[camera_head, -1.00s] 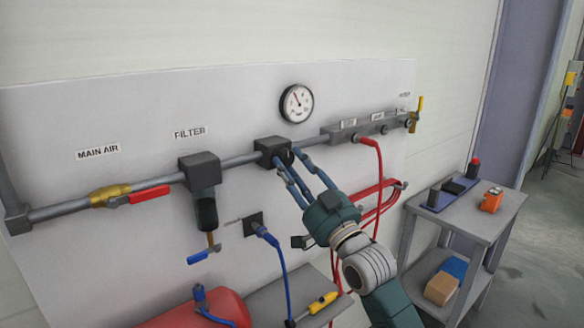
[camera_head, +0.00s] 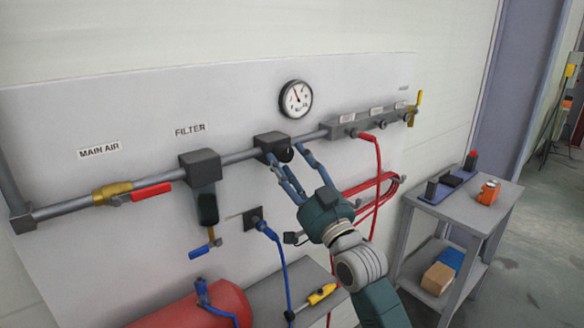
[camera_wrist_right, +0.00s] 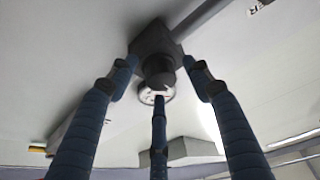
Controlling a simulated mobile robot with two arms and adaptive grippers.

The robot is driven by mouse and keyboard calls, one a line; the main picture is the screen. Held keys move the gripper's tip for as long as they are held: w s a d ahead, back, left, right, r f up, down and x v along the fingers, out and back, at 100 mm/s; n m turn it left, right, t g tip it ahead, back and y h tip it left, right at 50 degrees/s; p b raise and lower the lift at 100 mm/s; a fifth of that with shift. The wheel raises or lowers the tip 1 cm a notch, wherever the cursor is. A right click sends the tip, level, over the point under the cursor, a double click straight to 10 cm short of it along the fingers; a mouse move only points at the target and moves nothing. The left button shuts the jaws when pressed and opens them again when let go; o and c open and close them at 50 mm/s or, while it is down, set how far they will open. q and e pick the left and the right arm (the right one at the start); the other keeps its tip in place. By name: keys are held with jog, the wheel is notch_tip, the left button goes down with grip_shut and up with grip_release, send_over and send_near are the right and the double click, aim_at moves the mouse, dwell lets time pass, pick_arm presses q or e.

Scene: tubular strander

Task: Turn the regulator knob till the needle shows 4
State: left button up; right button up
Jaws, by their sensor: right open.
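The regulator (camera_head: 268,143) is a dark block on the grey pipe, with a dark round knob (camera_head: 286,154) on it. The round white gauge (camera_head: 296,99) sits above it on the panel; its needle points up and slightly left, and its numbers are too small to read. My right gripper (camera_head: 287,161) has its blue fingers spread open at the knob. In the right wrist view the knob (camera_wrist_right: 158,70) lies between the spread fingers, which show gaps to it; the gauge (camera_wrist_right: 156,94) is partly hidden behind the knob and a finger. My left gripper is out of view.
Left along the pipe are a filter (camera_head: 203,178) and a red-handled valve (camera_head: 150,192). Right of the regulator is a manifold (camera_head: 365,123) with a red hose (camera_head: 378,170). A red tank (camera_head: 215,305) is below, and a grey cart (camera_head: 470,212) stands at right.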

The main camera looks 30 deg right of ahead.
jog(key=v, duration=1.2)
dwell(0.3)
jog(key=s+a+f+n+g+y, duration=0.15)
jog(key=a+f+g, duration=0.25)
jog(key=f, duration=0.6)
jog(key=s+a+f+n+g, duration=0.15)
jog(key=a+f+g, duration=0.25)
jog(key=f, duration=0.5)
jog(key=s+a+f+n+g+y, duration=0.1)
jog(key=s+a+f+g, duration=0.25)
jog(key=f, duration=0.65)
jog(key=s+a+f+n+g, duration=0.2)
jog(key=s+a+f+g, duration=0.2)
jog(key=s+f+g, duration=0.55)
jog(key=s+f+t, duration=0.1)
jog(key=s+f, duration=0.3)
jog(key=f, duration=1.1)
jog(key=s+f, duration=0.4)
jog(key=f, duration=1)
jog(key=s+d+f+g+b, duration=0.1)
jog(key=s+d+f, duration=0.1)
jog(key=s+f, duration=1.3)
jog(key=shift+s+d+f+n+h, duration=0.15)
jog(key=shift+s+d+n+h, duration=0.25)
jog(key=shift+s, duration=0.45)
